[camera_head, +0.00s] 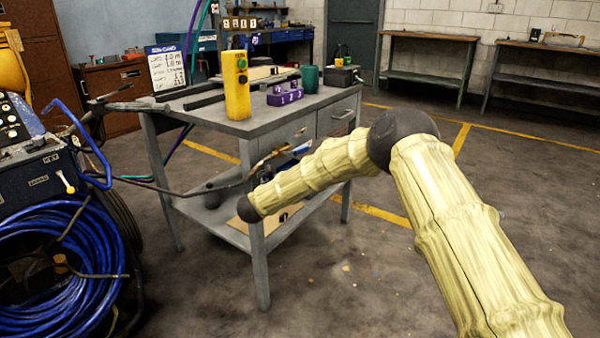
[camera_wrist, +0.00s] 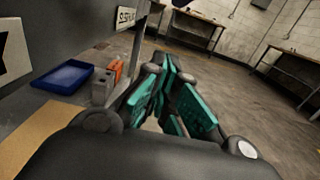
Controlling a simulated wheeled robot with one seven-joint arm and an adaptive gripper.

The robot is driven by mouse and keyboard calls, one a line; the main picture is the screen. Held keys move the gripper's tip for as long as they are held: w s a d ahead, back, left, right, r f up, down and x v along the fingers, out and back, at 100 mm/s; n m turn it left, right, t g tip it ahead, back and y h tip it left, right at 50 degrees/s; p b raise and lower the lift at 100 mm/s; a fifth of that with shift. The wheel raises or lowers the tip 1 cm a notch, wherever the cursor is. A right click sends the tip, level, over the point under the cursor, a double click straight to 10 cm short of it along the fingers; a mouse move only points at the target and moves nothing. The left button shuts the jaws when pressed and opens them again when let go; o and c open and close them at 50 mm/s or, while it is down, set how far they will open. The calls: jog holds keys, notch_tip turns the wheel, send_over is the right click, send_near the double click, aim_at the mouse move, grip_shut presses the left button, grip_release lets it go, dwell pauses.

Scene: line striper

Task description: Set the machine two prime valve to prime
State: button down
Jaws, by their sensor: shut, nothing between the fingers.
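In the head view a dark blue machine (camera_head: 40,178) stands at the left edge, with a coiled blue hose on its near side. A small pale-handled lever (camera_head: 66,183) shows on its side; I cannot tell whether it is the prime valve or how it is set. I cannot read a machine number there. My gripper (camera_wrist: 168,88) shows in the wrist view with teal-padded fingers, shut and empty. It is not clearly visible in the head view, where my sleeved arm reaches left in front of the bench. No valve can be made out in the wrist view.
A grey workbench (camera_head: 270,124) stands mid-view, with a yellow control box (camera_head: 236,85) and purple block (camera_head: 285,94) on top. In the wrist view a blue tray (camera_wrist: 62,77) and orange item (camera_wrist: 116,69) lie left of my gripper. Floor at right is open.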

jog(key=f+p+v, duration=0.1)
jog(key=p+v, duration=0.1)
jog(key=v, duration=0.7)
jog(key=shift+s+a, duration=0.25)
jog(key=shift+a, duration=0.1)
